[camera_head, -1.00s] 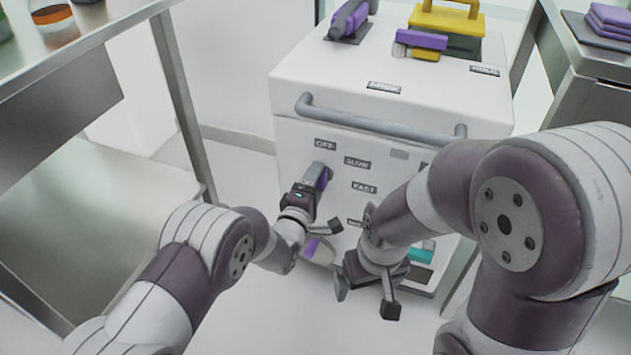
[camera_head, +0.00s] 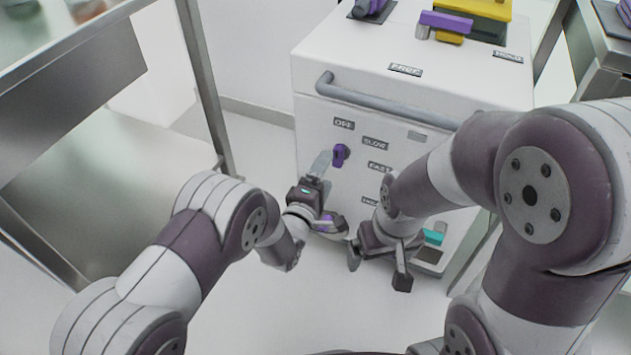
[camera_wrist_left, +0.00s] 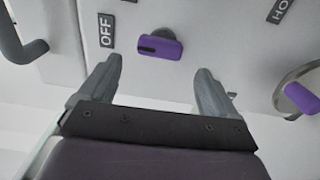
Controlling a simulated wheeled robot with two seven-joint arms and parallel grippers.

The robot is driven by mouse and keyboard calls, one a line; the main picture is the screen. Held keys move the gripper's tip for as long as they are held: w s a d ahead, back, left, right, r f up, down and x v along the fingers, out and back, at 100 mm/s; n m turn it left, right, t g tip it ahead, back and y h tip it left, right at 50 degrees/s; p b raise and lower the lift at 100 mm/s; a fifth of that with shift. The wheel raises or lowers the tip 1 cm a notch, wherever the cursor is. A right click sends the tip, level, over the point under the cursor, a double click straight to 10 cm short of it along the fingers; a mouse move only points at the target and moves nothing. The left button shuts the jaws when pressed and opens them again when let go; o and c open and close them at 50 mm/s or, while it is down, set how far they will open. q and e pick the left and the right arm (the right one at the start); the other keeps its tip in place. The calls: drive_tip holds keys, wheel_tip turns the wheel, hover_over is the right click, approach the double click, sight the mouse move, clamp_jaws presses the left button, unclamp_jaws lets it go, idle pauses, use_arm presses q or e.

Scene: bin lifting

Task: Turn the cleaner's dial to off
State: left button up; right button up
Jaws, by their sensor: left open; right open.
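The cleaner (camera_head: 400,100) is a white box with a grey bar handle. Its purple dial (camera_head: 340,155) sits on the front panel below the OFF label (camera_head: 344,124), with the SLOW label (camera_head: 375,144) and FAST label to the right. In the left wrist view, the dial (camera_wrist_left: 162,46) lies beyond the fingertips, and the dark mark at its left end faces the OFF label (camera_wrist_left: 106,30). My left gripper (camera_head: 325,174) is open and empty, just short of the dial. My right gripper (camera_head: 378,268) is open and empty, low before the panel.
A second purple knob shows at the right in the left wrist view (camera_wrist_left: 302,92). A metal shelf unit (camera_head: 205,90) stands at the left. Purple and yellow items (camera_head: 446,22) lie on the cleaner's top. Clear floor lies to the lower left of the cleaner.

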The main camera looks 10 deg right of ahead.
use_arm(q)
drive_tip(key=p+v, duration=0.2)
drive_tip(key=v, duration=0.5)
drive_tip(key=shift+s+a, duration=0.15)
drive_tip(key=shift+s, duration=0.05)
use_arm(e)
wheel_tip(320, 180, up, 3)
drive_tip(key=shift+r, duration=0.1)
